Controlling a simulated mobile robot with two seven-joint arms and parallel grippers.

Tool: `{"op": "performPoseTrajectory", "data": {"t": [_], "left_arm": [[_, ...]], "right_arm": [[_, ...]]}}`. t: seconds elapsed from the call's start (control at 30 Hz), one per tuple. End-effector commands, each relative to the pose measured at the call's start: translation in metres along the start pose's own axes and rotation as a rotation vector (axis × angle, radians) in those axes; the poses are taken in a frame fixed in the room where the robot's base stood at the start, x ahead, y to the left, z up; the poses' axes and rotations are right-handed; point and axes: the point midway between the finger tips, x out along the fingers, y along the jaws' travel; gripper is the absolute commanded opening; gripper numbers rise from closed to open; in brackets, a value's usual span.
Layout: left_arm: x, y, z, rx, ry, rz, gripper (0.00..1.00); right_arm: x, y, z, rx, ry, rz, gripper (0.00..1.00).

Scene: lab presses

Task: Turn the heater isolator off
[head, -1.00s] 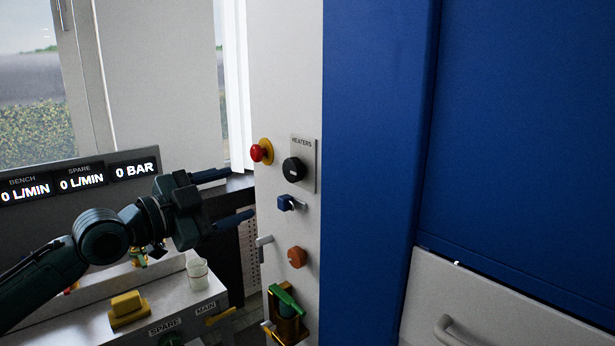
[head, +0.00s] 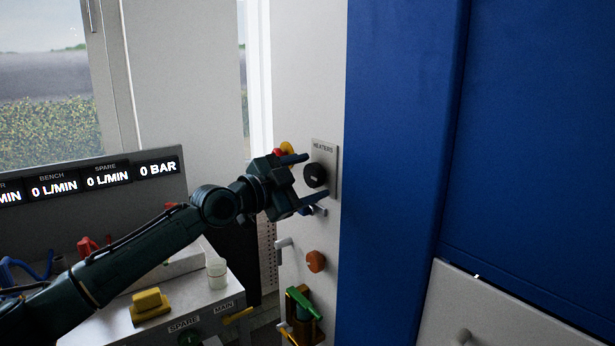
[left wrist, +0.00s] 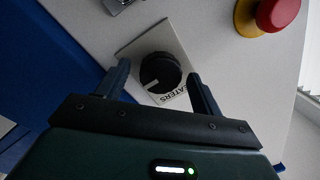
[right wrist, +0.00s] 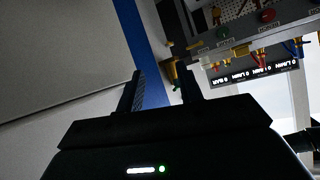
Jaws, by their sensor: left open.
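The heater isolator is a round black knob (head: 315,175) on a grey plate (head: 325,150) marked HEATERS, on the white panel. A short white mark shows on the knob face. In the left wrist view the knob (left wrist: 160,70) sits between the fingers, with part of the HEATERS lettering beside it. My left gripper (head: 313,176) is open, with one finger above and one below the knob. I cannot tell whether either finger touches it. My right gripper (right wrist: 160,71) shows only in its wrist view, fingers apart and nothing between them.
A red emergency button on a yellow base (left wrist: 275,14) is close to the knob, partly behind my left gripper in the head view. A blue column (head: 400,180) stands right. A bench (head: 215,292) is lower left.

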Motion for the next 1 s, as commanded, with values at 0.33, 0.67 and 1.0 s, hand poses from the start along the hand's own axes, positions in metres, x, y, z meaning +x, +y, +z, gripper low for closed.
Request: {"op": "performPoseTrajectory", "data": {"t": [0.33,0.67,1.0], "left_arm": [[0.0031,-0.0001,0.0002,0.000,-0.001,-0.001,0.66],[0.0029,0.0000,0.0004,0.000,-0.001,0.000,0.39],[0.0028,-0.0001,0.0004,-0.005,-0.001,0.000,0.22]], "right_arm": [[0.0004,0.0005,-0.0018,-0.003,0.004,0.000,0.36],[0.0003,0.0006,-0.0026,-0.003,0.005,0.000,0.36],[0.0002,0.0008,-0.0032,-0.003,0.006,0.001,0.36]]}}
